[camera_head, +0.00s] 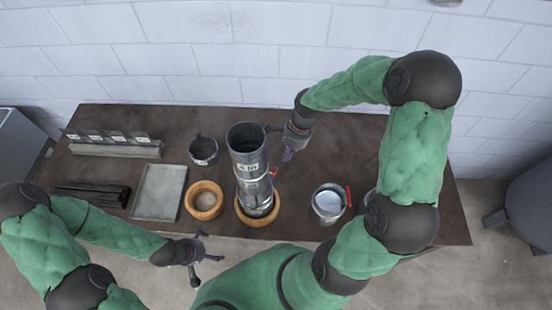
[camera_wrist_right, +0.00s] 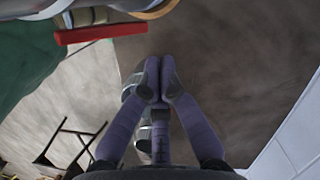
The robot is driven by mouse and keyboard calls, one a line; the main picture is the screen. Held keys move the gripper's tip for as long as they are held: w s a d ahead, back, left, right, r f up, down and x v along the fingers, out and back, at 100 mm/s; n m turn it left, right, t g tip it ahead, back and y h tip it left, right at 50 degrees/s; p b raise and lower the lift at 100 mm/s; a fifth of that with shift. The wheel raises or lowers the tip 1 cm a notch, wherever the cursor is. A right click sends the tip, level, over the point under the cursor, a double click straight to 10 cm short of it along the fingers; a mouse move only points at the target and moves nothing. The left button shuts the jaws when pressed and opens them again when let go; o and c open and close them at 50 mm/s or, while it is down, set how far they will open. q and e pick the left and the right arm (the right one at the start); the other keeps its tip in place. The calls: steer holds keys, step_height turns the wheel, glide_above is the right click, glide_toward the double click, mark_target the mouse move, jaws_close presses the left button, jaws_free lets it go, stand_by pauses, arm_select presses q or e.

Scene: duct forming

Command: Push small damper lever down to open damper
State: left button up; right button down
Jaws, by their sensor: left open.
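The grey metal duct (camera_head: 249,150) stands upright on a wooden ring (camera_head: 242,214) near the middle of the table. A small red damper lever (camera_head: 274,171) sticks out from its right side, low down. In the right wrist view a red bar (camera_wrist_right: 100,33), apparently this lever, lies at upper left. My right gripper (camera_head: 287,156) points down just right of the duct, above and apart from the lever. Its purple fingertips (camera_wrist_right: 159,82) are together, with nothing seen between them. My left gripper (camera_head: 204,258) is open and empty, in front of the table's near edge.
A second wooden ring (camera_head: 204,200), a dark pot (camera_head: 203,150) and a grey tray (camera_head: 158,192) are left of the duct. A metal can (camera_head: 328,204) with a red stick (camera_head: 349,196) stands right. The back-right tabletop is clear.

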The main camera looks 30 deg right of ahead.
steer(key=v, duration=1.1)
steer(key=shift+d+r, duration=0.15)
steer(key=shift+r, duration=0.2)
